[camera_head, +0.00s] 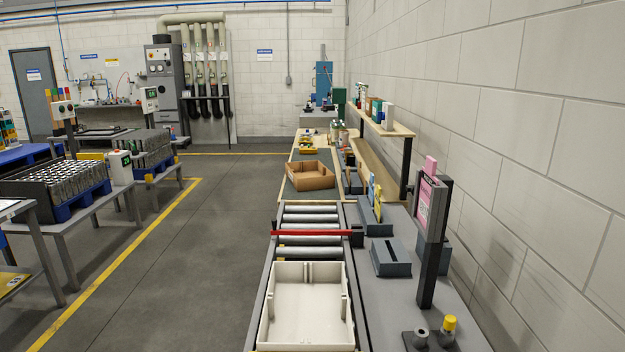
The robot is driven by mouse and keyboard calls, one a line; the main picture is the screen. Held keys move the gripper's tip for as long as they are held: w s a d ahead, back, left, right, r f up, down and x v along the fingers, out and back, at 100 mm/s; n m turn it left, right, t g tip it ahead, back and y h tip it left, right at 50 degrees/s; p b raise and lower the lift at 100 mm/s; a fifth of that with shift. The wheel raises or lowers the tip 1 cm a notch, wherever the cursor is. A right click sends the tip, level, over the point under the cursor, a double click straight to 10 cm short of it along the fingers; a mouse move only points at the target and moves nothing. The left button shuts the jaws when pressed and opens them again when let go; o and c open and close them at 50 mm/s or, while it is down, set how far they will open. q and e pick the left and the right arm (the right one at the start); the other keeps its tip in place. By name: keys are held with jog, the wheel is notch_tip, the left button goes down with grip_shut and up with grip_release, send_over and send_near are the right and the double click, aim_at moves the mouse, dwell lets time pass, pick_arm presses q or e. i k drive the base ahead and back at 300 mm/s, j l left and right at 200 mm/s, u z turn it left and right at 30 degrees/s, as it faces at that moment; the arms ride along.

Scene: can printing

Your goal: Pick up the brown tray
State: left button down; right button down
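The brown tray (311,176) is a shallow, open cardboard-coloured box. It sits on the dark mat of the wooden workbench (283,188), beyond the roller conveyor. Its inside looks empty. Neither of my grippers shows in the head view.
A white tray (306,307) lies on the near end of the roller conveyor (309,217), with a red bar (305,233) across the rollers behind it. Open floor (200,255) lies left.

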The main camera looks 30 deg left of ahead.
aim_at(306, 174)
jog(key=j+z, duration=0.1)
jog(key=j, duration=1.05)
jog(key=k+j+z, duration=0.1)
jog(key=j, duration=1)
jog(key=j+z, duration=0.1)
jog(key=j, duration=0.35)
jog(key=i+j, duration=0.15)
jog(key=j, duration=0.35)
jog(key=i+j+z, duration=0.1)
jog(key=j, duration=0.2)
jog(key=i+j, duration=0.1)
jog(key=j, duration=0.15)
jog(key=i+j+z, duration=0.15)
jog(key=j, duration=0.15)
jog(key=i+j, duration=0.2)
jog(key=j, duration=0.15)
jog(key=i+j+z, duration=0.2)
jog(key=i+j, duration=0.15)
jog(key=j, duration=0.3)
jog(key=i+j, duration=0.2)
jog(key=j, duration=0.15)
jog(key=i+j+z, duration=0.1)
jog(key=j, duration=0.25)
jog(key=i, duration=0.05)
